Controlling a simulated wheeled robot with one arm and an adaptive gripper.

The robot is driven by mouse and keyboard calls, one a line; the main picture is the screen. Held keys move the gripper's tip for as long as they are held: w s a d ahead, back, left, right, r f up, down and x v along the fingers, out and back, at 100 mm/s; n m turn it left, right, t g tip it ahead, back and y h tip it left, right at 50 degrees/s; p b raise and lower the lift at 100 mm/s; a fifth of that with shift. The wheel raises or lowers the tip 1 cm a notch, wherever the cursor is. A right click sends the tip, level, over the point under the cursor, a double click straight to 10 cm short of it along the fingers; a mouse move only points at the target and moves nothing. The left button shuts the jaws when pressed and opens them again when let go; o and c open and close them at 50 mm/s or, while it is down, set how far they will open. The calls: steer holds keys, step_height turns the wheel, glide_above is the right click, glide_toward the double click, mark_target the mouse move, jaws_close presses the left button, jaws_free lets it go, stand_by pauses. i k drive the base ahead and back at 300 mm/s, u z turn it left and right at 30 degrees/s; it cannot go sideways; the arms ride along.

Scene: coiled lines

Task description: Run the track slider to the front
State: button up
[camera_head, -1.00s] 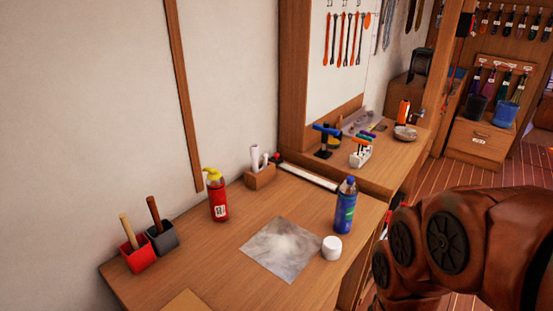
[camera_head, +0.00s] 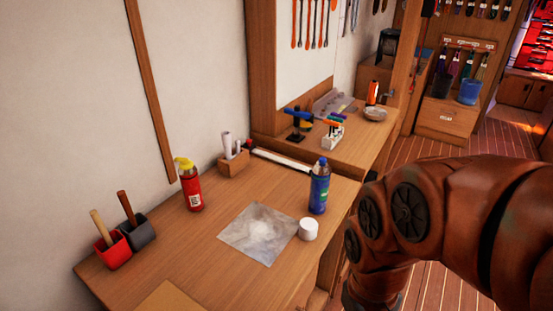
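A long pale rail (camera_head: 285,160), which may be the track, lies at the back of the near bench, along the step up to the farther bench. A small red and dark piece (camera_head: 249,144) sits at its left end; I cannot tell whether it is the slider. The rail's right end is partly hidden behind a blue bottle. My brown arm fills the right side of the head view, but my gripper is out of view.
The near bench (camera_head: 190,262) holds the blue bottle (camera_head: 319,188), a white tub (camera_head: 308,230), a grey sheet (camera_head: 258,232), a red yellow-topped bottle (camera_head: 190,187), a wooden holder (camera_head: 233,164) and red (camera_head: 113,251) and grey cups. Open floor lies to the right.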

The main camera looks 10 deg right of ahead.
mark_target(250, 146)
steer(key=k, duration=1.3)
steer(key=z, duration=0.65)
steer(key=i, duration=1.2)
steer(key=u, duration=0.8)
steer(key=i, duration=0.55)
steer(key=u, duration=0.65)
